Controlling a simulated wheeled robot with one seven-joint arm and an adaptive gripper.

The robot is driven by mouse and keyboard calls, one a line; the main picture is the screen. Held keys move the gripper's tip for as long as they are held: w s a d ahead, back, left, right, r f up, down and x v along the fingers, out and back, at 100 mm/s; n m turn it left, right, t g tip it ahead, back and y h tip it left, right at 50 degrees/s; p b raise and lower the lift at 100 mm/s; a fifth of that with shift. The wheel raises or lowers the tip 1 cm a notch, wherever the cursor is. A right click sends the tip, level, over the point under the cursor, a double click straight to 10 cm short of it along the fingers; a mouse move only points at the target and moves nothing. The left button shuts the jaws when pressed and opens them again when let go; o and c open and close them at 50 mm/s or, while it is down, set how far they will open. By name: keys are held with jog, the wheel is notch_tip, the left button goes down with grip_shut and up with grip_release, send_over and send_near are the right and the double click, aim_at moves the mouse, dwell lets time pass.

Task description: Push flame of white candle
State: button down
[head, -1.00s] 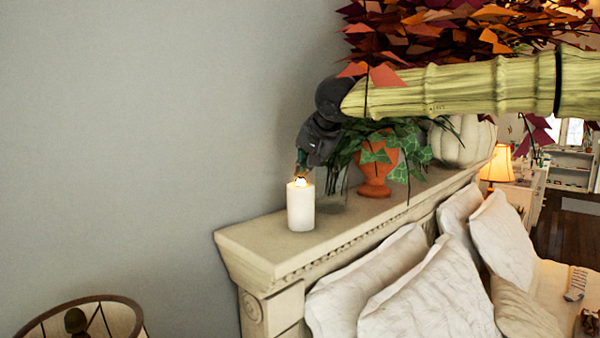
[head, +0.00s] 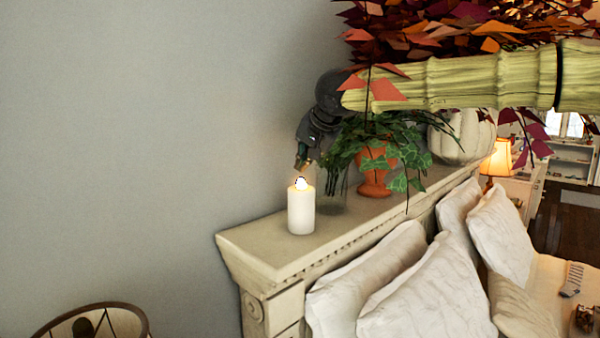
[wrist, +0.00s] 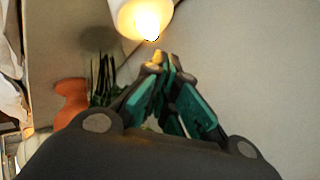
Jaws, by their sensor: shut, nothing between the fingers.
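The white candle (head: 301,210) stands upright near the left end of the headboard ledge. Its flame (head: 300,183) glows at the top. My gripper (head: 301,164) is shut and empty, pointing down just above the flame in the head view. In the wrist view the candle (wrist: 128,14) is at the top with its bright flame (wrist: 149,26). There my shut fingertips (wrist: 160,60) lie just below the flame, with a small gap in the picture. I cannot tell the exact depth between them.
A glass vase (head: 333,190) and an orange pot (head: 373,180) with ivy stand just right of the candle. A white pumpkin (head: 462,138) sits farther along the ledge (head: 262,240). Pillows (head: 425,290) lie below. The ledge left of the candle is clear.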

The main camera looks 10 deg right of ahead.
aim_at(305, 187)
notch_tip(305, 187, up, 4)
jog(key=p, duration=0.3)
jog(key=shift+f, duration=0.2)
